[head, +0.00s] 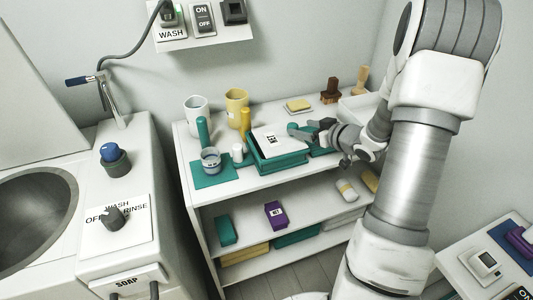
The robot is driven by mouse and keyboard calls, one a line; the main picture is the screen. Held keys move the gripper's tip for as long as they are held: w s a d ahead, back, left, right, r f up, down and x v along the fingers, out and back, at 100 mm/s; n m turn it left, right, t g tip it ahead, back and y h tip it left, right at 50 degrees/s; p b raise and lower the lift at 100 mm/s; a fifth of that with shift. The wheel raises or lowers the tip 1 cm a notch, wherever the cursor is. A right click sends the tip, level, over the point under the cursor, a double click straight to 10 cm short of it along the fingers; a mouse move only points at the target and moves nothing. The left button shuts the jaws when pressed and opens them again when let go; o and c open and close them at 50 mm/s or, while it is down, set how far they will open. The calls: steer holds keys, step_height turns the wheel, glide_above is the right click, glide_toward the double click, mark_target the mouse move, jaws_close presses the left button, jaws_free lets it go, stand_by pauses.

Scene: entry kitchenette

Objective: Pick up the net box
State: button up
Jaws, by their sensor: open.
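A white box with black lettering (272,138), perhaps reading NET, lies tilted in a teal tray (277,166) on the top shelf. The lettering is too small to read surely. My gripper (303,132) is open at the right side of this box, close above the tray's right edge. Whether it touches the box cannot be told. A purple box with a small white label (275,216) stands on the lower shelf; its label is also too small to read.
A teal mat (212,178) with a small jar (211,160), a white cup (197,115), a yellow mug (237,108) and a yellow cylinder (246,123) crowd the left. Stamps (331,91) and a white bin (356,108) stand behind my arm. The wall is close behind.

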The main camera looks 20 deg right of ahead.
mark_target(294, 126)
steer(key=x, duration=0.2)
steer(key=b+x, duration=0.1)
steer(key=x, duration=0.2)
steer(key=shift+s+f, duration=0.1)
steer(key=shift+f, duration=0.35)
steer(key=shift+w+a+f, duration=0.15)
steer(key=shift+w, duration=0.25)
jaws_close()
stand_by(0.7)
